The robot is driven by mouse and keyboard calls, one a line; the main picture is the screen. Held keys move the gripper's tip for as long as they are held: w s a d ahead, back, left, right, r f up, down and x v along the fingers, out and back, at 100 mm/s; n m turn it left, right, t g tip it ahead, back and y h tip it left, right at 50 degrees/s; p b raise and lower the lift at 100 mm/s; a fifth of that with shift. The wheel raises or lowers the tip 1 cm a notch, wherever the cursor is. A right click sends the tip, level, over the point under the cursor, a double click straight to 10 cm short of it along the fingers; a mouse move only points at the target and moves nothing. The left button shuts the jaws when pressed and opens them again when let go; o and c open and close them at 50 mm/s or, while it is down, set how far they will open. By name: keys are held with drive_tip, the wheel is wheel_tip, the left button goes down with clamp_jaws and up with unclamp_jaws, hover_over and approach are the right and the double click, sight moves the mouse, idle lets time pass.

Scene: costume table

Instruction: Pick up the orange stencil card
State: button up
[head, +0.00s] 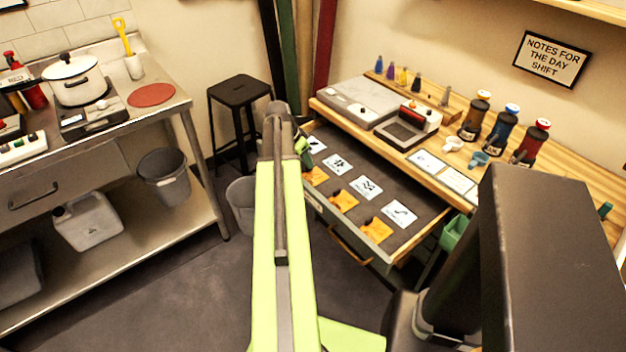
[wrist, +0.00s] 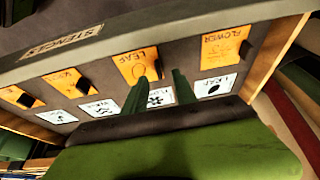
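Several orange stencil cards lie in a row in an open drawer (head: 402,248). In the head view, three show, on the right (head: 376,231), in the middle (head: 344,201) and on the left (head: 316,175). The wrist view shows orange cards lettered LEAF (wrist: 134,66) and FLOWER (wrist: 224,46), and two more to the left (wrist: 67,82) (wrist: 17,97). Dark tabs show on them. My gripper (wrist: 160,76) is open and empty, its two dark green fingers apart over the drawer. The left fingertip overlaps the lower LEAF card edge; contact cannot be told. My arm hides the drawer's left part in the head view.
White cards (head: 399,214) lie in a parallel row in the drawer. The drawer front carries a STENCILS label (wrist: 62,42). Bottles (head: 505,124), a grey machine (head: 358,102) and small cups (head: 453,144) stand on the wooden table above. A black stool (head: 238,93) stands behind.

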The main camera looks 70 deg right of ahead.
drive_tip(key=b+x, duration=0.2)
drive_tip(key=x, duration=0.1)
drive_tip(key=shift+f, duration=0.25)
drive_tip(key=shift+r, duration=0.15)
drive_tip(key=shift+c, duration=0.3)
clamp_jaws()
drive_tip(key=shift+r+p, duration=0.15)
drive_tip(key=shift+p, duration=0.15)
wheel_tip(320, 180, up, 4)
drive_tip(key=p, duration=0.4)
drive_tip(key=shift+r, duration=0.2)
drive_tip(key=s+a+r+p, duration=0.5)
drive_tip(key=s+r+p, duration=0.1)
drive_tip(key=s, duration=0.4)
drive_tip(key=shift+s+a+r+p, duration=0.2)
drive_tip(key=shift+a+r+p, duration=0.05)
drive_tip(key=shift+p, duration=0.2)
